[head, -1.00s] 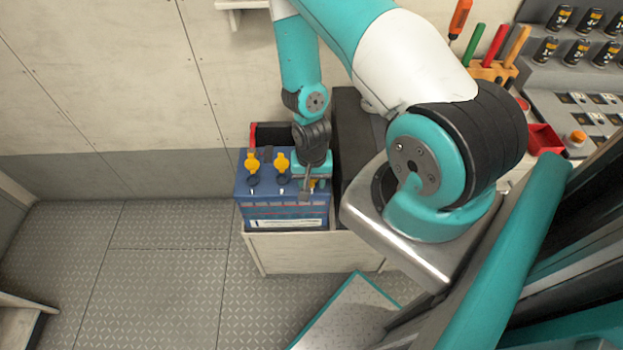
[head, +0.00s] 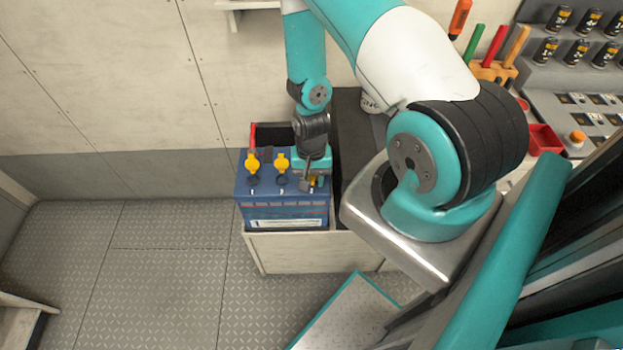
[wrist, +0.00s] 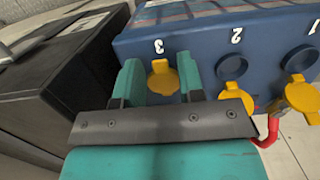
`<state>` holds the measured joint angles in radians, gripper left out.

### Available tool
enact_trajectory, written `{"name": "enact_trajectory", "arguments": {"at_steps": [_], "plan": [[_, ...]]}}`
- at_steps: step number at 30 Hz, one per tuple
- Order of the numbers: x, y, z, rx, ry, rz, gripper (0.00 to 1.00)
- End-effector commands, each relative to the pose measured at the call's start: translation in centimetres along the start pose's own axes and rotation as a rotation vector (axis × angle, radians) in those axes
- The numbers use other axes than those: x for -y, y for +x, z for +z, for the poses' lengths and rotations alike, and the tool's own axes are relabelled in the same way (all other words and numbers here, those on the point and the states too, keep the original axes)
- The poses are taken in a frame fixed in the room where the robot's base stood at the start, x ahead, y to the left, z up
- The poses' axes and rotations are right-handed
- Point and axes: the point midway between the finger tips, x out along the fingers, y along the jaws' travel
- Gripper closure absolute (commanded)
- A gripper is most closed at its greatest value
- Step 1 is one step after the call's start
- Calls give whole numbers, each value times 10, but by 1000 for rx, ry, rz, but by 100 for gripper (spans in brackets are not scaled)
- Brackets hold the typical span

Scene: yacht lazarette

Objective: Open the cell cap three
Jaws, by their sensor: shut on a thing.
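The blue battery (head: 283,210) stands on a low cabinet, with a row of cell caps on top. In the wrist view, its top (wrist: 200,42) carries the numbers 3, 2 and a partly cut-off one. The yellow cell cap three (wrist: 163,80) is between the teal fingers of my gripper (wrist: 161,84), which is shut on it. No dark opening shows at cap three. Cap two (wrist: 235,97) and the outer cap (wrist: 301,97) are lifted, with dark round openings beside them. In the head view my gripper (head: 311,184) is at the battery's right end and mostly hides cap three.
A dark box (head: 353,135) stands close on the battery's right; its side also shows in the wrist view (wrist: 60,85). Tools in an orange rack (head: 492,71) are at upper right. The floor (head: 165,265) on the left is clear.

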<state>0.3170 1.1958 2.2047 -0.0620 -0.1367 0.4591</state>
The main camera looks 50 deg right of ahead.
Motion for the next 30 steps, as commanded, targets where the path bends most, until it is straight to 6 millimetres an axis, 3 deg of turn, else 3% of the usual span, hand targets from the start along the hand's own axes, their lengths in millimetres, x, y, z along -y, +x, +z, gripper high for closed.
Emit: {"name": "enact_trajectory", "arguments": {"at_steps": [30], "plan": [[0, -26, -40, 836, 3, -3, 90]]}}
